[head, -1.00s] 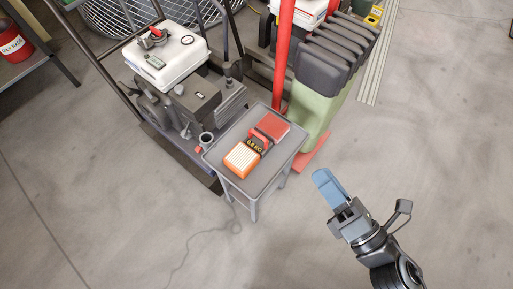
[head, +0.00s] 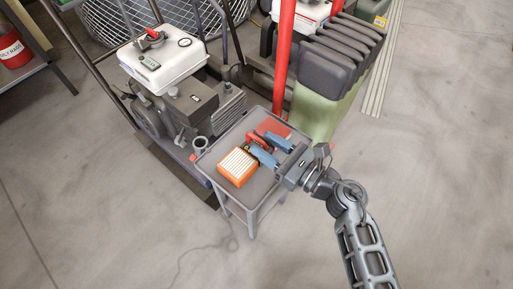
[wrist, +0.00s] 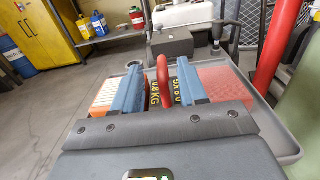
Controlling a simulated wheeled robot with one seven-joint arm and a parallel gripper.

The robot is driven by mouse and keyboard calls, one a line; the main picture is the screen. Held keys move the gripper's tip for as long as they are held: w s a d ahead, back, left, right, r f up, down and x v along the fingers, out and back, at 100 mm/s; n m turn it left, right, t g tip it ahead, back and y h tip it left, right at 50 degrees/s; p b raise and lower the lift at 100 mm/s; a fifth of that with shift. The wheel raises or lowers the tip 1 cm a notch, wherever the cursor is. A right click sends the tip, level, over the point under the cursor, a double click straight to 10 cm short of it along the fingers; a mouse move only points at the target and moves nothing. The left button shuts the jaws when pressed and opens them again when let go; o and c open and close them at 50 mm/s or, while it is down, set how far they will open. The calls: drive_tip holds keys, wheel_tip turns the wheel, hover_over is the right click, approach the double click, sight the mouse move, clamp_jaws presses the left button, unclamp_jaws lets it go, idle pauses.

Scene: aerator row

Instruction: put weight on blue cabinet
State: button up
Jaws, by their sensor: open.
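The weight (head: 258,137) is dark with a red handle and yellow KG lettering. It lies on a small grey cart (head: 265,188). In the wrist view its red handle (wrist: 163,85) stands between the two blue fingers. My gripper (head: 266,148) is open over the weight, with one finger on each side of the handle. The wrist view shows a gap between the handle and each finger of my gripper (wrist: 160,73). The fingers partly hide the weight's body. No blue cabinet shows in these frames.
On the cart, an orange-and-white ribbed block (head: 238,167) lies left of the weight and a flat red block (head: 275,125) behind it. An engine with a white tank (head: 165,65), a red pole (head: 283,55) and a green bin (head: 318,108) crowd the cart. The floor in front is clear.

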sight(251, 139)
drive_tip(key=x, duration=0.3)
drive_tip(key=shift+w+a, duration=0.2)
drive_tip(key=shift+w, duration=0.1)
drive_tip(key=shift+c, duration=0.2)
clamp_jaws()
idle(0.8)
drive_tip(key=shift+r, duration=0.1)
